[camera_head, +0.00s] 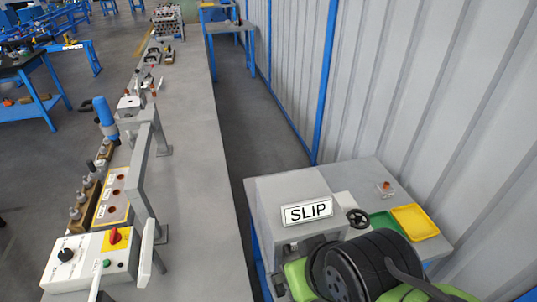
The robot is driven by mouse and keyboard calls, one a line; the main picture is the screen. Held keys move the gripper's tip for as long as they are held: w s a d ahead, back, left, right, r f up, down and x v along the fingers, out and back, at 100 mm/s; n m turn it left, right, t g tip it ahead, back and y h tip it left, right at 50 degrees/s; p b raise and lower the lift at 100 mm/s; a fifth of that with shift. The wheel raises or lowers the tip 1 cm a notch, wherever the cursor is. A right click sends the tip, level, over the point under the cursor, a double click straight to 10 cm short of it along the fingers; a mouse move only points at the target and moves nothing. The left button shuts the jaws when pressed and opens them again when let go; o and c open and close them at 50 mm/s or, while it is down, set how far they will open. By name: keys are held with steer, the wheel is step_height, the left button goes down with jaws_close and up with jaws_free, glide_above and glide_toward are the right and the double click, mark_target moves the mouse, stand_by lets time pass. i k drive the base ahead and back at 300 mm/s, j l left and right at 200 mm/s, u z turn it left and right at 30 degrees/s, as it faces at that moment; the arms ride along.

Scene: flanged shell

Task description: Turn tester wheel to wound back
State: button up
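A small black handwheel (357,217), which looks like the tester wheel, sits at the right side of a grey box (300,196) with a sign reading "SLIP" (307,212). The box stands on a grey bench at the lower right. The wheel's rim and spokes show, but I cannot tell its turn position. A green and black ribbed arm part, which seems mine, fills the bottom right just in front of the wheel and hides the bench's near part.
A yellow tray (414,222) and a green tray (386,222) lie right of the wheel, close to the corrugated wall (420,90). A long grey bench (190,150) on the left carries a control box (92,259) and fixtures. A clear floor aisle (265,140) runs between.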

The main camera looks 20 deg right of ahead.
mark_target(357, 219)
steer(key=l+z, duration=0.1)
steer(key=z, duration=1.1)
steer(key=i+l+u, duration=0.2)
steer(key=l+u, duration=0.2)
steer(key=l, duration=0.15)
